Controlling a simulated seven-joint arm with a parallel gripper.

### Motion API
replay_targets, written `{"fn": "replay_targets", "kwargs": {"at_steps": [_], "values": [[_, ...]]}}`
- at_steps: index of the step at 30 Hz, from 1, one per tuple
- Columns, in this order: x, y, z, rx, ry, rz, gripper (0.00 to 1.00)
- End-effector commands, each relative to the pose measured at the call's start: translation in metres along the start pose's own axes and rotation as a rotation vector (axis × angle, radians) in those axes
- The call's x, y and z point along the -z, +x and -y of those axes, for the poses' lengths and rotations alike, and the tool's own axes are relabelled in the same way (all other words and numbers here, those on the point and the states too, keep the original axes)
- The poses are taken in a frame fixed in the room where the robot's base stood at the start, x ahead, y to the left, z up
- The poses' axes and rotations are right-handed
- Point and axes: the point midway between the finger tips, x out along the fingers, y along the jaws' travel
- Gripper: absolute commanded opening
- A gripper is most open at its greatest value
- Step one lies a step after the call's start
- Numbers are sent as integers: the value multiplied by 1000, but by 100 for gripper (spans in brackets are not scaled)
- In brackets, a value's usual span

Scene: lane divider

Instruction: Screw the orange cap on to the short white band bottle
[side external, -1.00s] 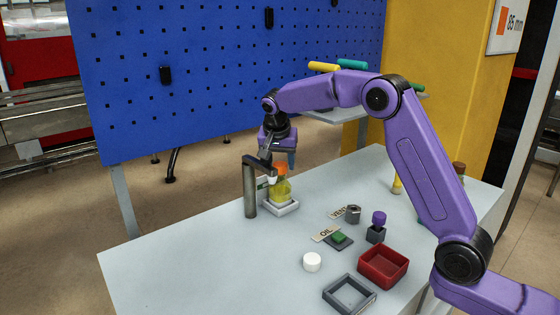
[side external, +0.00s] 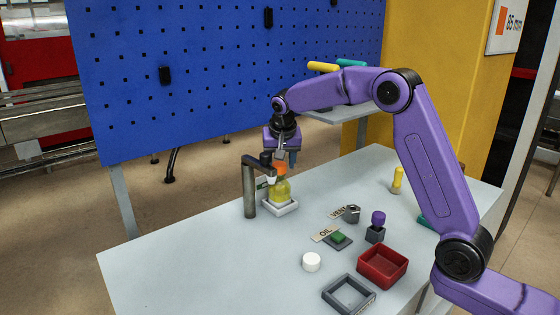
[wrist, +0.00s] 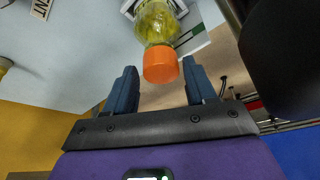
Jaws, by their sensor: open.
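The bottle (side external: 281,190) is short and clear with yellow-green contents. It stands upright on a white square base (side external: 288,209); I cannot make out a white band on it. The orange cap (side external: 280,169) sits on top of its neck and looks straight; how tightly it is seated cannot be told. In the wrist view the cap (wrist: 160,64) is on the bottle (wrist: 155,22), just beyond my fingertips. My gripper (wrist: 160,78) is open and empty, with one finger to either side of the cap's line and a gap at each side.
A dark post with a spout (side external: 249,187) stands close left of the bottle. Nearer are a green button (side external: 338,237), a purple-topped knob (side external: 378,219), a red tray (side external: 383,268), a grey frame (side external: 349,294) and a white cylinder (side external: 311,262). The table's left front is clear.

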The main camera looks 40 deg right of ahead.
Motion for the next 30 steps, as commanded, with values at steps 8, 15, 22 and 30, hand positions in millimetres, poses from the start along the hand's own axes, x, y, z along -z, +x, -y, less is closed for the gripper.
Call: {"fn": "replay_targets", "kwargs": {"at_steps": [8, 15, 22, 30], "values": [[0, 0, 0, 6, -14, -1, 55], [0, 0, -1, 55, -131, -1, 55], [0, 0, 0, 62, -149, -1, 55], [0, 0, -2, 101, -244, -1, 55]]}}
